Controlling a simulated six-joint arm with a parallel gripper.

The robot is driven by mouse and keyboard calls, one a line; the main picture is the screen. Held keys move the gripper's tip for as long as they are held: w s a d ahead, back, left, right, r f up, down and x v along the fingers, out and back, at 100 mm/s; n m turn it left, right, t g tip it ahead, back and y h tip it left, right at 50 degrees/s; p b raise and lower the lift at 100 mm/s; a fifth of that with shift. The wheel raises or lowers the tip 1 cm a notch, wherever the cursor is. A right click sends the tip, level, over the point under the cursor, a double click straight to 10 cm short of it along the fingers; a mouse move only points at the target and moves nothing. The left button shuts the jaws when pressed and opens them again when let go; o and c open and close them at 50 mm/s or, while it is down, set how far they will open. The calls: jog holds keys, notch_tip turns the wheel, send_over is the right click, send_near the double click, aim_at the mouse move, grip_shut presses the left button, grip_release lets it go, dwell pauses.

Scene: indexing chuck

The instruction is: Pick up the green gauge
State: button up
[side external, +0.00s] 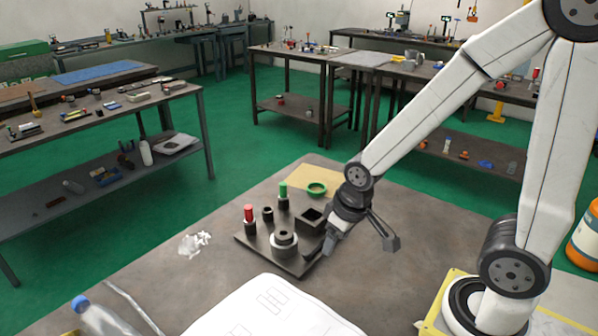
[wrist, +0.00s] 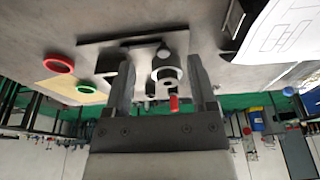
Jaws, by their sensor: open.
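Two green things could be the green gauge: a green-topped upright peg (side external: 283,190) on the dark plate and a green ring (side external: 317,189) lying flat on a tan sheet. The green ring also shows in the wrist view (wrist: 85,89), left of my fingers; the green peg is not clear there. My gripper (side external: 360,240) is open and empty, above the near right edge of the plate, away from both green things. In the wrist view my fingers (wrist: 160,62) stand either side of a round light-rimmed part on the plate, apparently the chuck (side external: 284,242).
The dark plate (side external: 268,262) also carries a red-topped peg (side external: 249,213), a dark cylinder and a square socket (side external: 312,216). Crumpled scraps (side external: 194,242), a bottle and white paper (side external: 270,310) lie nearby.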

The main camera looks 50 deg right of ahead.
jog(key=w+d+r+m+g, duration=0.1)
jog(key=w+d+m, duration=0.1)
jog(key=w+m, duration=0.4)
jog(key=w+d+r+m, duration=0.1)
jog(key=w+d+m, duration=0.25)
jog(key=w, duration=0.55)
jog(key=m+g, duration=0.2)
jog(key=m, duration=0.8)
send_over(283, 184)
jog(key=shift+s+a+r, duration=0.1)
jog(key=shift+a, duration=0.1)
jog(key=shift+w+d+m, duration=0.25)
jog(key=shift+w+d, duration=0.05)
jog(key=shift+d, duration=0.05)
jog(key=shift+s+a+f, duration=0.1)
jog(key=shift+f, duration=1.85)
jog(key=shift+s+f, duration=0.1)
jog(key=shift+f, duration=1.85)
grip_shut()
